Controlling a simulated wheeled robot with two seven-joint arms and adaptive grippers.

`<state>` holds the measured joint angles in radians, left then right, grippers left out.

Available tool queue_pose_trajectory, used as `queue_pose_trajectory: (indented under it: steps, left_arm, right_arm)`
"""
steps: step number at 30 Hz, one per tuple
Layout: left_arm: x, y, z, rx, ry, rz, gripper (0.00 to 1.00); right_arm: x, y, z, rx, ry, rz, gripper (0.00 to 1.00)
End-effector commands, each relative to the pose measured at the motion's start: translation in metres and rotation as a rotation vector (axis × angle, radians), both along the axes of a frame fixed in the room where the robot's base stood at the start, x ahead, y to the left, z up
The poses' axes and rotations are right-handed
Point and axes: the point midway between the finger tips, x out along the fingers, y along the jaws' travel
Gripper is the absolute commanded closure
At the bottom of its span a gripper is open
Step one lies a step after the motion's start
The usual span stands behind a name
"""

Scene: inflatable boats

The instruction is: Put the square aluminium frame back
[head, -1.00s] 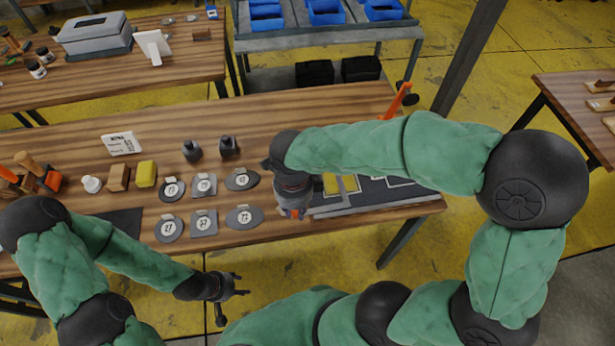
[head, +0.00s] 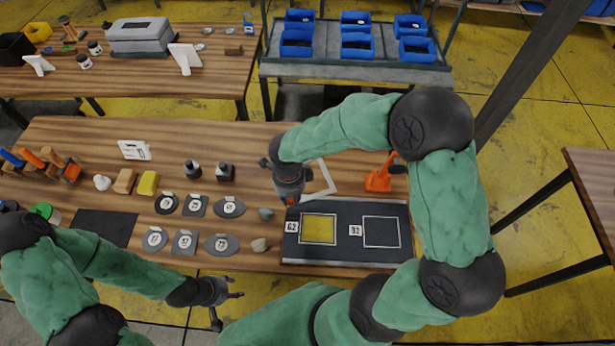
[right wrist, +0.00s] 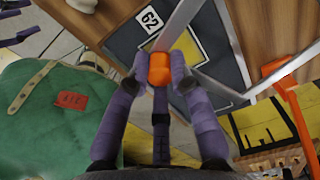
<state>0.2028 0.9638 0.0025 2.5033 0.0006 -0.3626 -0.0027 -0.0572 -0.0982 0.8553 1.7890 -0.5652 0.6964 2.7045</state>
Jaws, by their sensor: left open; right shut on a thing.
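The square aluminium frame (head: 327,178) is a thin pale outline, partly hidden behind my right gripper in the head view. My right gripper (head: 290,203) is shut on it near the board's far left corner. In the right wrist view, its bars (right wrist: 240,88) spread from my fingertips, with an orange piece (right wrist: 160,70) between them. I cannot tell whether the frame touches anything below. My left gripper (head: 228,300) is open and empty at the table's front edge.
An orange stand (head: 379,178) is behind the board. Two stones (head: 260,245) lie beside the board. A shelf with blue bins (head: 357,45) stands beyond.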

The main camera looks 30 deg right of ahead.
Motion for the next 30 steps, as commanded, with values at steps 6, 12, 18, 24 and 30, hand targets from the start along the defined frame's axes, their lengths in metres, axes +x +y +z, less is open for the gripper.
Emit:
queue_pose_trajectory:
  steps: [6,12,18,24,30]
  left_arm:
    - [0.0,0.0,-0.001,0.0,0.0,0.0,0.53]
    - [0.0,0.0,-0.002,0.0,0.0,0.0,0.53]
    - [0.0,0.0,-0.004,0.0,0.0,0.0,0.53]
    - [0.0,0.0,-0.004,0.0,0.0,0.0,0.53]
    - [0.0,0.0,-0.006,0.0,0.0,0.0,0.53]
  right_arm:
    - [0.033,-0.034,-0.022,0.0,0.002,-0.006,1.0]
    - [0.058,-0.059,-0.051,0.0,0.004,-0.002,1.0]
    - [0.074,-0.074,-0.076,0.001,0.001,-0.002,1.0]
    - [0.08,-0.079,-0.084,-0.001,-0.001,0.0,1.0]
    - [0.082,-0.082,-0.105,0.001,0.003,0.0,1.0]
